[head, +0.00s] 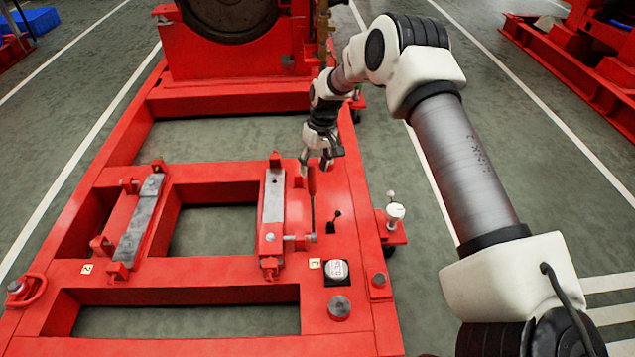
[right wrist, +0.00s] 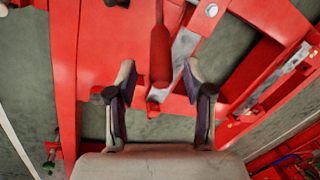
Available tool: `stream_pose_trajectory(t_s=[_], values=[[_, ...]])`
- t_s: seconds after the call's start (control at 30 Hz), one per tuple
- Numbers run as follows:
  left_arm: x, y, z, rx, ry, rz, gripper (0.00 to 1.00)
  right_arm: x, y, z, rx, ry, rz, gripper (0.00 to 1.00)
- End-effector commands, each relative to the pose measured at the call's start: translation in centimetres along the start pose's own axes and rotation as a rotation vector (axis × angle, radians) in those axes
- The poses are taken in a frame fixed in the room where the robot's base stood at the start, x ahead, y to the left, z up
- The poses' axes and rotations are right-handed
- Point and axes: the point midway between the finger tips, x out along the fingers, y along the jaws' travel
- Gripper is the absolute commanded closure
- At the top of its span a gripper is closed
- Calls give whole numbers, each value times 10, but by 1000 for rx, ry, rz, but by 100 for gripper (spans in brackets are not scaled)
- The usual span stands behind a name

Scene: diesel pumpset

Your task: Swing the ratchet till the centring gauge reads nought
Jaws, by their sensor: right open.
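The ratchet has a red grip (head: 311,183) and a thin dark shaft that runs down to a horizontal jacking bolt (head: 293,238) beside the right grey pad. My right gripper (head: 317,168) is open just above the far end of the grip. In the right wrist view the red grip (right wrist: 160,58) lies between and beyond the open fingers (right wrist: 158,85); I see no contact. A round white-faced gauge (head: 336,270) sits on a black square near label 3; its reading is too small to tell. My left gripper is not in view.
Grey pads (head: 139,222) and (head: 274,196) lie on the red base frame (head: 225,270). A small black lever (head: 334,219) stands right of the ratchet. A white-topped fitting (head: 395,212) sits on a side bracket. A red engine mount (head: 235,60) stands at the back.

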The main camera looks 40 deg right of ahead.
Motion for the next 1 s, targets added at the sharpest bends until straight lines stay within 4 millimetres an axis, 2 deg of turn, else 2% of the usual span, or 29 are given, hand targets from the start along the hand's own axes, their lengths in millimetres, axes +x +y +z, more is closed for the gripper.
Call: stream_pose_trajectory(t_s=[0.03,0.23,0.33,0.53,0.57,0.6,0.7,1.0], values=[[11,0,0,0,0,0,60,16,1,1,0,-3,0,48],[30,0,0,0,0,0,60,53,1,0,2,-2,0,48],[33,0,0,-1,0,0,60,60,0,0,3,-1,-1,48],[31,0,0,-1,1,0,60,59,0,0,4,-1,-1,48],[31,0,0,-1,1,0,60,59,0,0,4,-2,-1,52],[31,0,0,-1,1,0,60,59,0,0,4,-2,-1,66],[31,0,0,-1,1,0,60,59,0,0,4,-2,-1,100],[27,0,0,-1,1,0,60,58,-1,1,3,3,2,100]])
